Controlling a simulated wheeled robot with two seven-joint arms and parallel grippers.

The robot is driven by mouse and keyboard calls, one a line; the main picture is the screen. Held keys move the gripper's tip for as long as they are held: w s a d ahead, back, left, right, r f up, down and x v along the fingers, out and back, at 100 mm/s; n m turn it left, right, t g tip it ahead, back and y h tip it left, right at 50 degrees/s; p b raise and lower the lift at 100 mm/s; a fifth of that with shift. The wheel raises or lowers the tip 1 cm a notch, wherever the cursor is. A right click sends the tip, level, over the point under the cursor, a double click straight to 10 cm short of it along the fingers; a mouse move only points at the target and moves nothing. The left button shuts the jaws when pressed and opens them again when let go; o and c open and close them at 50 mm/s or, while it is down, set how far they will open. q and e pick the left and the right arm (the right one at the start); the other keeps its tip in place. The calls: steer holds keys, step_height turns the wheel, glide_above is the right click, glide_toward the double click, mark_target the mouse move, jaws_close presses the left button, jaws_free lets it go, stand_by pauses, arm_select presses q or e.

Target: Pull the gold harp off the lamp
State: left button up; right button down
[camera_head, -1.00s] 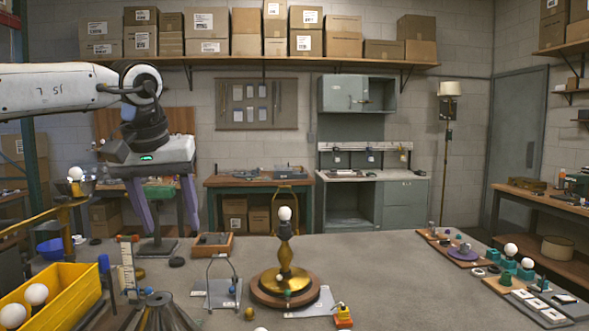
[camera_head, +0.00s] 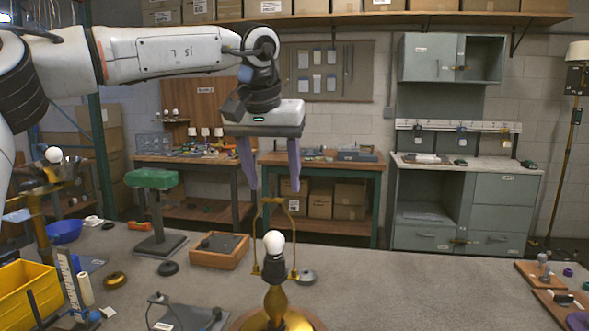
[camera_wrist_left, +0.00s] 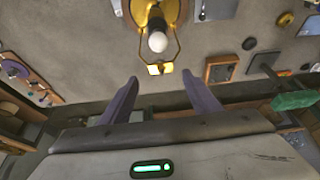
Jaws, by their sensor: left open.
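The lamp (camera_head: 275,300) stands upright on the table at bottom centre of the head view, with a round brass base and a white bulb (camera_head: 274,242) on top. The gold harp (camera_head: 272,199) is a thin loop around the bulb, its ends at the dark socket. My left gripper (camera_head: 271,188) is open, with purple fingers pointing down, spread to either side of the harp's top and just above it in the picture. In the left wrist view the harp's flat top (camera_wrist_left: 160,69) lies just beyond the fingertips, between their lines. Nothing is held. My right gripper is not in view.
A wooden tray (camera_head: 220,262) and a dark-based stand with a green top (camera_head: 152,180) are left of the lamp. A yellow bin (camera_head: 30,290) is at far left. The table right of the lamp is mostly clear up to wooden boards at the right edge.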

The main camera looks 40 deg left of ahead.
mark_target(273, 197)
arm_select(q)
steer(key=shift+s+a+f, duration=0.1)
steer(key=shift+a+f, duration=0.05)
steer(key=shift+f, duration=0.4)
steer(key=shift+a+f, duration=0.1)
steer(key=shift+f, duration=0.45)
steer(key=x, duration=0.5)
steer(key=shift+w+a+f, duration=0.1)
steer(key=shift+w+f, duration=0.15)
steer(key=shift+f, duration=0.1)
steer(key=shift+w+a+f, duration=0.1)
steer(key=shift+w+f, duration=0.15)
steer(key=shift+f, duration=0.35)
steer(key=shift+w+f, duration=0.1)
steer(key=shift+f, duration=0.05)
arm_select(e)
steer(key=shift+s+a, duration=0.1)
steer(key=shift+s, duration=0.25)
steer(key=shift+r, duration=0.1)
arm_select(q)
steer(key=c, duration=1.1)
steer(key=o, duration=0.3)
steer(key=shift+f, duration=0.1)
steer(key=c, duration=0.5)
